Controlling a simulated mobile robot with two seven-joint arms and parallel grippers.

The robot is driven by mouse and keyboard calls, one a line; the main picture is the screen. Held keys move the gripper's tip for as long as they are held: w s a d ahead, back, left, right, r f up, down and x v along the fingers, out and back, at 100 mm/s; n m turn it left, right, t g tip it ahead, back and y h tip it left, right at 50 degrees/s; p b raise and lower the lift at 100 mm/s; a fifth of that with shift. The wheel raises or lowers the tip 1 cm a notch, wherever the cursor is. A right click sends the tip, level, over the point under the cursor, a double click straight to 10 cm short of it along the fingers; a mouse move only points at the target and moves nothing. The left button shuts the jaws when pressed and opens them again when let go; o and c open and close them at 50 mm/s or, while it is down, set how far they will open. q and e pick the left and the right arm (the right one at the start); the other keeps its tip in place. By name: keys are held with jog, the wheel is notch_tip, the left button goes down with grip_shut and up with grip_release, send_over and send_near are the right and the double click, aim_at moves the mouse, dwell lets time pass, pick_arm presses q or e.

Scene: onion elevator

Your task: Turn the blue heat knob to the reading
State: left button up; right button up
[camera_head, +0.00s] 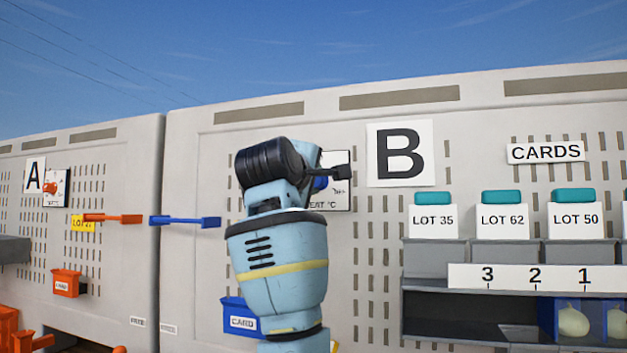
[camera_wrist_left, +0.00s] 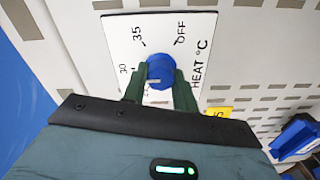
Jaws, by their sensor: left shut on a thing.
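The blue heat knob (camera_wrist_left: 160,69) sits on a white dial plate (camera_wrist_left: 115,40) marked OFF, 35, 30 and HEAT °C. My left gripper (camera_wrist_left: 160,85) has its two dark green fingers on either side of the knob, shut on it. The fingers hide part of the lower dial, so other marks there are hard to read, and I cannot tell the knob's exact setting. In the head view my left gripper (camera_head: 333,172) is at the dial plate (camera_head: 338,199) left of the B sign, and the knob (camera_head: 320,183) is mostly hidden. My right gripper is not in view.
Panel A, with an orange knob (camera_head: 50,188), stands at the left. A blue lever (camera_head: 185,221) and a blue CARD box (camera_head: 240,317) are near my left arm. At the right are LOT card holders (camera_head: 433,215) above a grey shelf (camera_head: 465,336).

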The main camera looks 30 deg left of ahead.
pick_arm(q)
jog(key=shift+f, duration=0.1)
jog(key=o, duration=1)
jog(key=shift+v, duration=3.9)
